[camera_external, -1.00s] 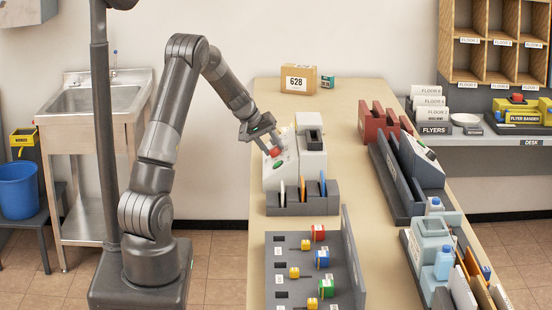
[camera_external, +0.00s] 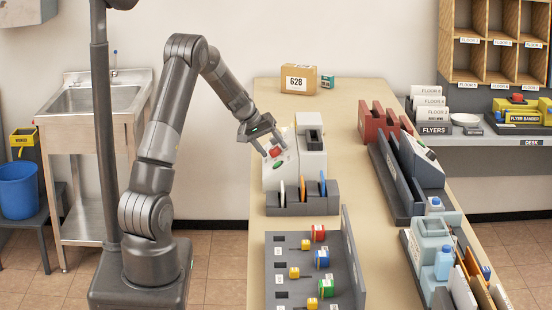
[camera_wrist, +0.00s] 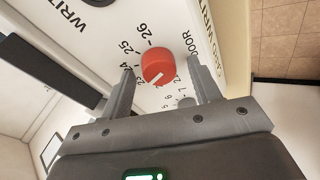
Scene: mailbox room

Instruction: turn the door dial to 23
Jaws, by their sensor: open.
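The door dial (camera_wrist: 157,64) is a round red knob on a white machine (camera_external: 311,160) with a sloping face. The dial also shows in the external view (camera_external: 275,152), just below my gripper (camera_external: 263,144). In the wrist view my gripper (camera_wrist: 160,66) is open, one finger on each side of the dial, with gaps between. The dial's white mark points down and left, below the printed 24. Labels 25 and 26 show above.
A green button (camera_external: 278,163) sits below the dial. A grey rack (camera_external: 302,198) with upright coloured pieces stands in front of the machine. A dark tray (camera_external: 284,268) with coloured blocks is nearer on the bench. The bench behind the machine is mostly clear around the 628 box (camera_external: 298,79).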

